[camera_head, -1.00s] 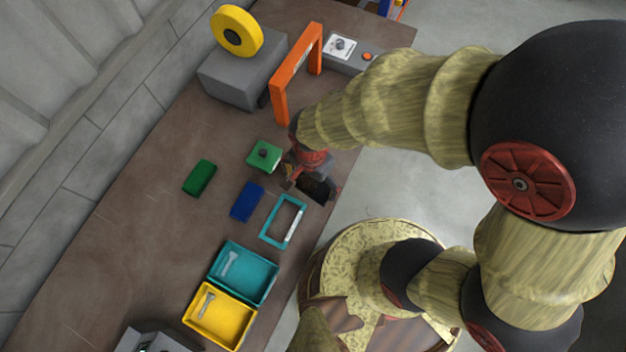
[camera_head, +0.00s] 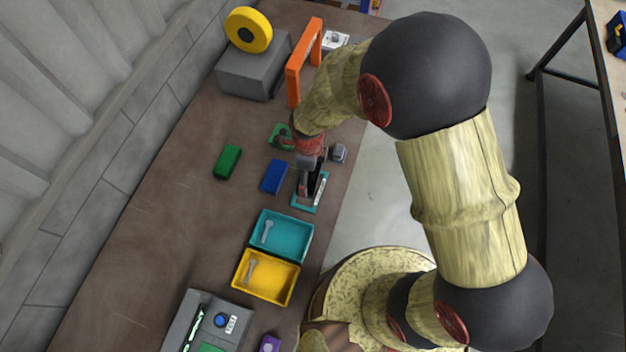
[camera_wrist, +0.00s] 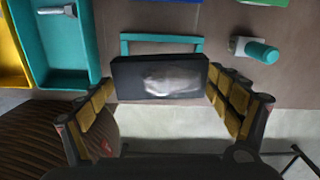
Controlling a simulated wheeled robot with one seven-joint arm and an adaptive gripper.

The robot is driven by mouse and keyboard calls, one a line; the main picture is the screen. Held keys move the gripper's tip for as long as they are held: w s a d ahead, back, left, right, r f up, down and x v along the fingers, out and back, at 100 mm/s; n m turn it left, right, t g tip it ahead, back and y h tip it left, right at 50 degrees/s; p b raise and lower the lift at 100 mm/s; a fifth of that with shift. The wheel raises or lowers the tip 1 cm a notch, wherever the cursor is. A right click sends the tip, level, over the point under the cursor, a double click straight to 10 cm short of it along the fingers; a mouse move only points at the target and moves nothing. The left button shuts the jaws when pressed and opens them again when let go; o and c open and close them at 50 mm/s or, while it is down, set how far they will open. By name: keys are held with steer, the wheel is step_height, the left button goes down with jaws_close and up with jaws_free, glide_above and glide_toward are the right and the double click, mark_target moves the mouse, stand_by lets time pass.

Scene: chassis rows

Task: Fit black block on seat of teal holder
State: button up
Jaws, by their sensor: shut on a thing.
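My gripper (camera_head: 310,172) is shut on the black block (camera_wrist: 128,70), and its fingers hold the block at both ends in the wrist view. The block has a pale glossy patch on the face toward the wrist camera. The teal holder (camera_wrist: 161,37) is an open rectangular frame; in the wrist view its far bar and sides show just past the block, and its near part is hidden. In the head view the holder (camera_head: 297,208) lies below my gripper, partly covered by it. I cannot tell whether block and holder touch.
A teal tray (camera_head: 309,240) and a yellow tray (camera_head: 291,290) lie nearer. Blue (camera_head: 274,177) and green (camera_head: 228,161) blocks lie left of the holder. A small grey piece (camera_head: 339,152) stands to its right, close to the table edge. An orange arch (camera_head: 293,85) stands farther back.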

steer(key=shift+w+m, duration=0.15)
steer(key=shift+m, duration=0.35)
steer(key=shift+f, duration=0.15)
steer(key=shift+f+b, duration=2.1)
steer(key=shift+f, duration=0.75)
steer(key=shift+f, duration=0.15)
steer(key=shift+f+b, duration=0.3)
steer(key=shift+f, duration=0.05)
steer(key=shift+f+b, duration=0.4)
steer(key=shift+f, duration=0.25)
steer(key=o, duration=1.5)
steer(key=shift+c, duration=0.2)
step_height(320, 180, up, 12)
steer(key=shift+r, duration=0.1)
